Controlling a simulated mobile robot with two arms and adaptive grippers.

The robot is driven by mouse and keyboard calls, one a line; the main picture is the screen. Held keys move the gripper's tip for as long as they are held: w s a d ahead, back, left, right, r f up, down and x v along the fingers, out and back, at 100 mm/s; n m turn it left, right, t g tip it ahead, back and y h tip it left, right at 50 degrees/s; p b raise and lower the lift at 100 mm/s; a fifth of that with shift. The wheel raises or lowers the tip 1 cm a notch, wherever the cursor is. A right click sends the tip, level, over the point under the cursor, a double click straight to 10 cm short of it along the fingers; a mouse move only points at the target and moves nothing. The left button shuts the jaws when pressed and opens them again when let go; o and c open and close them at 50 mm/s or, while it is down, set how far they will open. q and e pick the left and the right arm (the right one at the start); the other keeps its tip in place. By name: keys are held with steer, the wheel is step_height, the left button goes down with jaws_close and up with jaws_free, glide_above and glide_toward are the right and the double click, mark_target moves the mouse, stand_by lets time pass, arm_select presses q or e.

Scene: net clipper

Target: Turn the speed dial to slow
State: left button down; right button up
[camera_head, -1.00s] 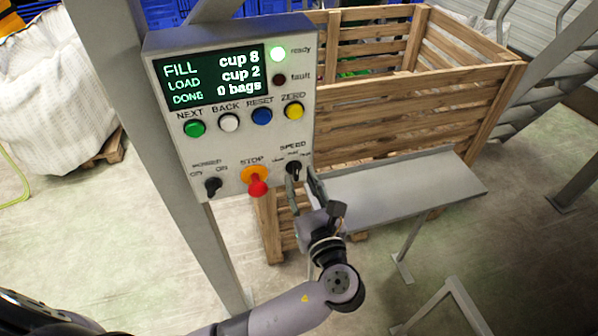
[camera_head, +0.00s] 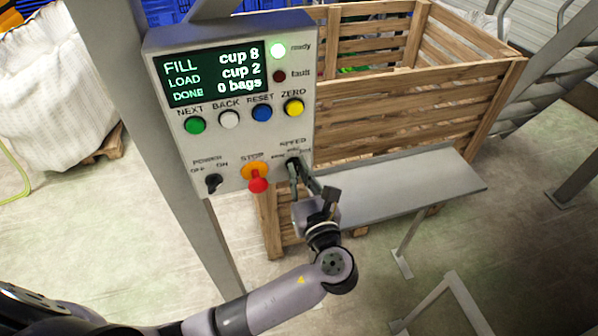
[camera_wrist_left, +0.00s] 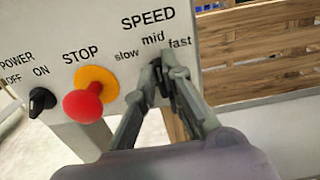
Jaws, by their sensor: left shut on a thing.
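The black speed dial (camera_wrist_left: 157,69) sits under the SPEED label, with slow, mid and fast printed around it, on the grey control box (camera_head: 232,148). My left gripper (camera_head: 300,170) reaches up to the dial from below. In the left wrist view, the fingers of my left gripper (camera_wrist_left: 160,78) are closed on the dial from both sides. The fingers hide much of the dial, so I cannot tell exactly where it points. My right gripper is not in view.
The red stop button (camera_head: 258,185) with its yellow collar sticks out just left of the dial. The black power switch (camera_head: 213,183) is farther left. A metal shelf (camera_head: 400,185) and a wooden crate (camera_head: 400,115) stand to the right.

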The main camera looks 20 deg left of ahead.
arm_select(q)
steer(key=shift+n, duration=0.9)
steer(key=shift+s+a+f+n+b, duration=0.15)
steer(key=shift+n+b, duration=0.4)
steer(key=shift+n, duration=1.2)
steer(key=shift+s+a+f+n+b, duration=0.15)
steer(key=shift+n+b, duration=0.4)
steer(key=shift+n, duration=1.2)
steer(key=shift+w+r, duration=0.1)
steer(key=c, duration=1.7)
jaws_free()
